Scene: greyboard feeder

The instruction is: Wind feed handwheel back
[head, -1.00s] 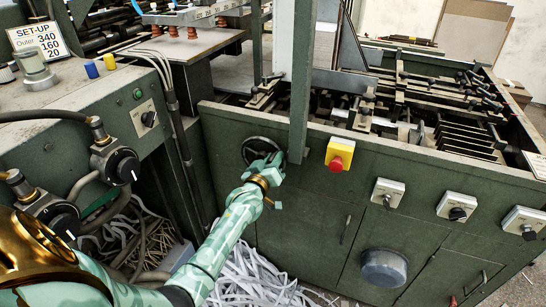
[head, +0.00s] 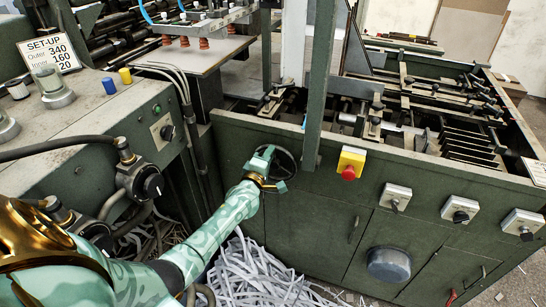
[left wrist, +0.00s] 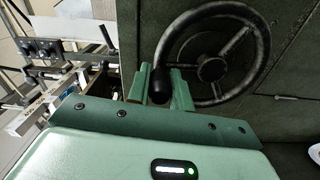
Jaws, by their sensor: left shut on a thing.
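The feed handwheel (head: 292,163) is a dark spoked wheel on the front of the green machine, left of the yellow switch box. My left gripper (head: 265,160) is at the wheel's left side and hides part of it. In the left wrist view the handwheel (left wrist: 211,68) shows its rim, hub and spokes. A black handle knob (left wrist: 161,82) stands out from the rim, between the two green fingers of my left gripper (left wrist: 161,88), which is shut on it. My right gripper is in neither view.
A yellow box with a red button (head: 349,165) is right of the wheel, past a green upright post (head: 315,90). Several switch boxes line the panel farther right. A control cabinet (head: 95,140) with knobs and hoses stands left. Shredded paper strips (head: 255,275) lie on the floor below.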

